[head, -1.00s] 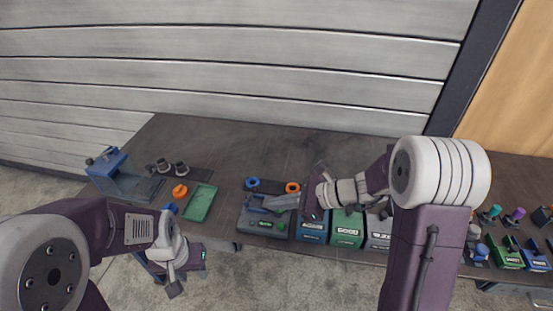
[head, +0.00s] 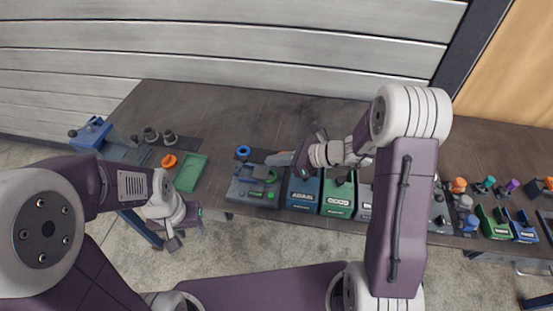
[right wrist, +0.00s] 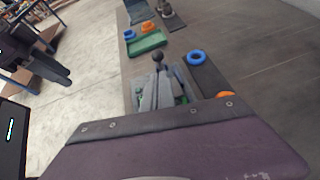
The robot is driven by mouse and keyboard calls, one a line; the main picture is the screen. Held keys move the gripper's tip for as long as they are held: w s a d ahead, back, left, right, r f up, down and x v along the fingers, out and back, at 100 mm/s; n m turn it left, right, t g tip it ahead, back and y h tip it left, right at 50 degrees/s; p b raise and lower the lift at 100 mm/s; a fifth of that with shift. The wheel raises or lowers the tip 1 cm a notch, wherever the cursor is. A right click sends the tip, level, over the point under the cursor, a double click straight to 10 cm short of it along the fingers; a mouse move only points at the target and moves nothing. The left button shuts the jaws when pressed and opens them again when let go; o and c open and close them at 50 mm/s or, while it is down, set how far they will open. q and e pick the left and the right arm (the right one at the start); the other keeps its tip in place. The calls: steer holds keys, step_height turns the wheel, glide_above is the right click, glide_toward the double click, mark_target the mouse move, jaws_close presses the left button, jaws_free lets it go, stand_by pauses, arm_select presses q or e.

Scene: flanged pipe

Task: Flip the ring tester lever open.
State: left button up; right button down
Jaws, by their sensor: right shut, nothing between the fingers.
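The ring tester (head: 240,188) is a grey block with green parts at the table's front edge in the head view. In the right wrist view, a dark ball knob (right wrist: 158,58) stands just past my right fingers; I take it for the lever's end.
A blue ring (head: 243,152) lies behind the tester. An orange ring (right wrist: 226,95) is partly hidden by my right gripper. A green tray (head: 190,173) lies left. The table's back is clear.

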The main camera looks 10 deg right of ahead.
steer(key=x, duration=0.6)
steer(key=shift+a, duration=0.1)
arm_select(q)
steer(key=shift+r, duration=0.1)
